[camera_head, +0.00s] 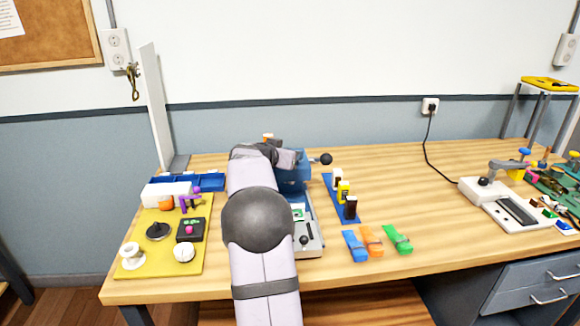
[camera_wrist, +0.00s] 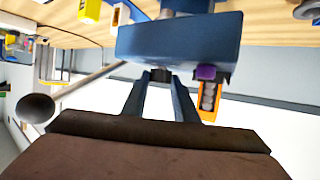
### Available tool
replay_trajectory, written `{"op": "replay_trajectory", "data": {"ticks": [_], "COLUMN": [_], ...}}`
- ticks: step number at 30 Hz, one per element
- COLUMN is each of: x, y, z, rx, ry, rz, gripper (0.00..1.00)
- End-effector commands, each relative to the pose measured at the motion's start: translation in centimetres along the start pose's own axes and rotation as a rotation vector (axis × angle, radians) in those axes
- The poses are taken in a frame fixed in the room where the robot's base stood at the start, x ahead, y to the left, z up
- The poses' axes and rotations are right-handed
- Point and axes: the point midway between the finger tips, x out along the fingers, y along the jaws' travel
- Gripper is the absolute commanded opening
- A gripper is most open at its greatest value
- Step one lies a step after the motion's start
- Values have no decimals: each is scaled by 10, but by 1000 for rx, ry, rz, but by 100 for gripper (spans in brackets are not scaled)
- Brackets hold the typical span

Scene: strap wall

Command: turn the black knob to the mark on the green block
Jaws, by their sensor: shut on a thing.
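In the wrist view my gripper (camera_wrist: 161,80) is shut on a small black piece, which looks like the black knob (camera_wrist: 161,75), on the face of a blue housing (camera_wrist: 180,38). Its two fingers lie on either side of the knob. A purple block (camera_wrist: 206,72) sits on the housing just right of the fingers. I cannot make out the green block or its mark beside the knob. The knob's pointing direction is hidden. In the head view the blue housing (camera_head: 293,172) stands behind my arm, which hides my fingers and the knob.
A lever with a black ball (camera_head: 326,158) sticks out from the housing; the ball also shows in the wrist view (camera_wrist: 35,108). A yellow board (camera_head: 160,215) with several parts lies left. A blue strip (camera_head: 340,207) and several coloured clips (camera_head: 372,241) lie right.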

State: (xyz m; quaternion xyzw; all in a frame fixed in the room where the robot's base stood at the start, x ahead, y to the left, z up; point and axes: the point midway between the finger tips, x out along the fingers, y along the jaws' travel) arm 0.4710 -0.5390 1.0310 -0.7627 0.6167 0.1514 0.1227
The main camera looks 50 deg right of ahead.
Motion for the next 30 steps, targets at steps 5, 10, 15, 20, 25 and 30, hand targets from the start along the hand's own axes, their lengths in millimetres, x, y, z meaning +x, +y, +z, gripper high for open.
{"op": "replay_trajectory", "data": {"ticks": [5, 10, 15, 20, 25, 30], "x": [2, 1, 1, 1, 1, 1], "y": [3, 4, 6, 6, 6, 6], "z": [4, 1, 0, -1, -1, -1], "rx": [-30, -63, -91, -110, -119, -123], "ry": [1, 0, 0, 0, 0, 0], "rz": [-79, -158, -224, -266, -292, -299], "gripper": [4, 4, 4, 4, 4, 4]}}
